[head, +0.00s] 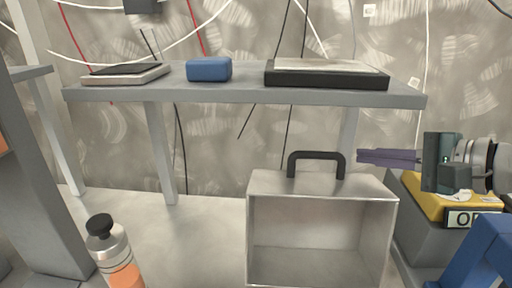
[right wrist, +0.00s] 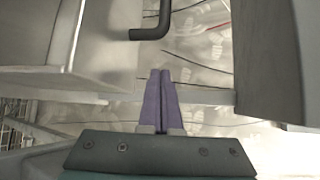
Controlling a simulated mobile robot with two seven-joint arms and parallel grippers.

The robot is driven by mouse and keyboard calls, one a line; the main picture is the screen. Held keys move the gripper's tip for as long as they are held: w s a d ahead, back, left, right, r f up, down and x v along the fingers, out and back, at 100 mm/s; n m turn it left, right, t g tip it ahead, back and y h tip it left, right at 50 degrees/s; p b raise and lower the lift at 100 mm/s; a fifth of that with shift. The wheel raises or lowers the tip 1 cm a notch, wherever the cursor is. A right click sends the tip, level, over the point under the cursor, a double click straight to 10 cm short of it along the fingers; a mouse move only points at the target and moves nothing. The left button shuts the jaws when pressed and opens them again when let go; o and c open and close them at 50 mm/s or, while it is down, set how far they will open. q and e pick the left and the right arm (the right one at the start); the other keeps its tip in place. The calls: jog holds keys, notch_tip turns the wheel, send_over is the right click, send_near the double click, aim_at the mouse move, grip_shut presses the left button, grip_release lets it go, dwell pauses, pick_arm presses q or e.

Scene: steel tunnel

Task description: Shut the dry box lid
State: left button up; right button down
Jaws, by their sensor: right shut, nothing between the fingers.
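The dry box (head: 252,240) is a pale grey metal box at the lower middle of the head view. Its front shows an open hollow, and its top panel (head: 270,183) carries a black handle (head: 318,157). I cannot tell for sure which panel is the lid. My right gripper (head: 361,156) comes in from the right with its purple fingers shut and empty. Its tips are just right of the handle and apart from it. In the right wrist view the closed fingertips (right wrist: 160,73) point up below the dark handle (right wrist: 152,33). My left gripper is not in view.
A grey shelf table (head: 240,95) stands behind, holding a blue box (head: 209,69), a dark flat case (head: 325,80) and a flat device (head: 126,73). An orange and silver bottle (head: 112,252) stands at the lower left. A yellow labelled case (head: 425,198) lies at right under my gripper.

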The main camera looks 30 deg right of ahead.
aim_at(351, 177)
jog(key=shift+w+a+r+p, duration=0.1)
jog(key=shift+w+a+p, duration=0.65)
jog(key=shift+w+a, duration=0.4)
jog(key=shift+s+a+r+p, duration=0.15)
jog(key=shift+s+a+p, duration=0.3)
jog(key=shift+s, duration=0.1)
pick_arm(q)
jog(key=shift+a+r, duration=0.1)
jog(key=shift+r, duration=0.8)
pick_arm(e)
jog(key=shift+s+a, duration=0.1)
